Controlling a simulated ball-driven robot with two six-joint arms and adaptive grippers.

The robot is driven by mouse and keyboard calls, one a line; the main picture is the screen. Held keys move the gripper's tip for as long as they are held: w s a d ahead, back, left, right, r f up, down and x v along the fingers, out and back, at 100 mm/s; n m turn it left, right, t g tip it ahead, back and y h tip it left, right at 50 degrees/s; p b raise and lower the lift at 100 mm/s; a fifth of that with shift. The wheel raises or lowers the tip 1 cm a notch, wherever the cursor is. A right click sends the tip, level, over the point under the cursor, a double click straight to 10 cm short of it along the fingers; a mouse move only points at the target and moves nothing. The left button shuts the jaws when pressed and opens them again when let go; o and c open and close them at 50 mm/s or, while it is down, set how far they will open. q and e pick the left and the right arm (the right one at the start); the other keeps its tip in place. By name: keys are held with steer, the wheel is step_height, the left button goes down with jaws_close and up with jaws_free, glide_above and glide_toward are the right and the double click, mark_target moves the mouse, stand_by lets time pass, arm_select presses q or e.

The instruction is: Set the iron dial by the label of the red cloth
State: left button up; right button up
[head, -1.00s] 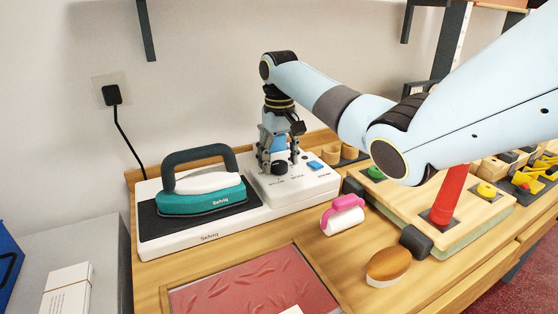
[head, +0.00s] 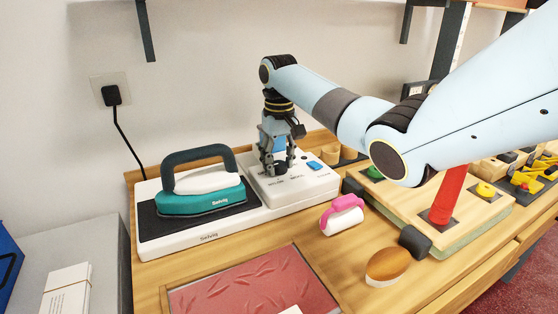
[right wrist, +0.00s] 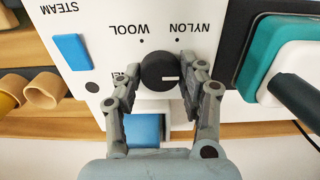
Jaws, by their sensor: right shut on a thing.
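The iron dial is a round black knob (right wrist: 157,68) with a white mark, on the white iron station (head: 318,190). My right gripper (head: 278,168) reaches down from above and is shut on the dial, one finger on each side in the right wrist view. There the lettering is upside down; the white mark points right, below the NYLON dot and away from the WOOL dot. Another label is mostly hidden behind a finger. The red cloth (head: 245,282) lies flat at the front with a leaf pattern. A white label (head: 292,309) is cut off at the bottom edge, its text unreadable.
A teal iron (head: 200,200) rests on the station left of the dial. A blue button (head: 315,165) is near the dial. A wooden board with a red post (head: 450,195) stands farther right.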

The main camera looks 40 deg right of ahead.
steer(key=shift+r+n+p, duration=0.2)
steer(key=shift+n+p, duration=0.7)
steer(key=shift+p, duration=0.1)
steer(key=n+p, duration=0.2)
steer(key=shift+n, duration=0.3)
steer(key=n+p, duration=0.1)
steer(key=n, duration=0.1)
steer(key=shift+n+p, duration=0.3)
steer(key=shift+n, duration=0.1)
steer(key=n+p, duration=0.1)
steer(key=n, duration=0.1)
steer(key=shift+w+n, duration=0.1)
steer(key=shift+n, duration=0.3)
steer(key=n, duration=0.2)
steer(key=shift+n+p, duration=0.3)
steer(key=shift+p, duration=0.1)
steer(key=n, duration=0.3)
steer(key=shift+f+n+p, duration=0.1)
steer(key=shift+n+p, duration=0.2)
steer(key=shift+p, duration=0.05)
steer(key=n, duration=0.3)
steer(key=shift+n, duration=2.2)
